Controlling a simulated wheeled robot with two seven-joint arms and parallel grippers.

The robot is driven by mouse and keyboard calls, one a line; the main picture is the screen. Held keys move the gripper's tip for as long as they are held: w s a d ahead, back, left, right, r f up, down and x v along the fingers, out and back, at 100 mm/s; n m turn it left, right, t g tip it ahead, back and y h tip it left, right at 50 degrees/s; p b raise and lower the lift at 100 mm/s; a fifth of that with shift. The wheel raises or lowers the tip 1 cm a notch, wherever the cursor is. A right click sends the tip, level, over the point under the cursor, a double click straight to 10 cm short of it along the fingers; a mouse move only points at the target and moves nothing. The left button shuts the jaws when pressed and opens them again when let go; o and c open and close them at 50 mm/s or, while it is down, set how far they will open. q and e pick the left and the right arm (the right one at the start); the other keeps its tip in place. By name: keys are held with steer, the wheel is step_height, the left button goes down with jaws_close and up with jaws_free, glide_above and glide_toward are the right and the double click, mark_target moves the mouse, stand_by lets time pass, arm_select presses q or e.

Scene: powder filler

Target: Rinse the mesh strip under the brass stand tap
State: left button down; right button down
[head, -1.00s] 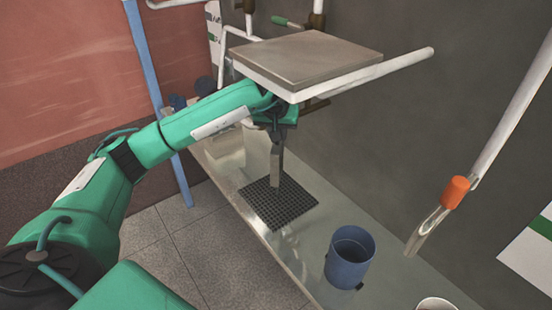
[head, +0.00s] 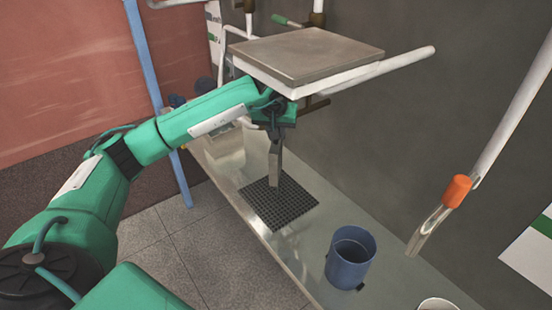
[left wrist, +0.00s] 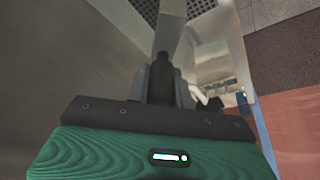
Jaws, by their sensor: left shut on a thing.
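My right gripper is not in view.
The square shelf (head: 310,52) with a white bar sits just above my left gripper. A blue cup (head: 348,262) stands on the counter (head: 300,258) nearer me. A white pipe with an orange collar (head: 457,190) comes down at right. A blue post (head: 150,80) stands at left.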

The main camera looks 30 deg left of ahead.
arm_select(q)
steer(key=s+d+b, duration=0.1)
steer(key=s, duration=0.7)
steer(key=shift+b, duration=0.3)
stand_by(0.9)
stand_by(0.4)
steer(key=s+r+p, duration=0.1)
steer(key=s+r, duration=0.3)
steer(key=s, duration=0.1)
steer(key=shift+d, duration=0.35)
steer(key=shift+w, duration=0.1)
stand_by(0.3)
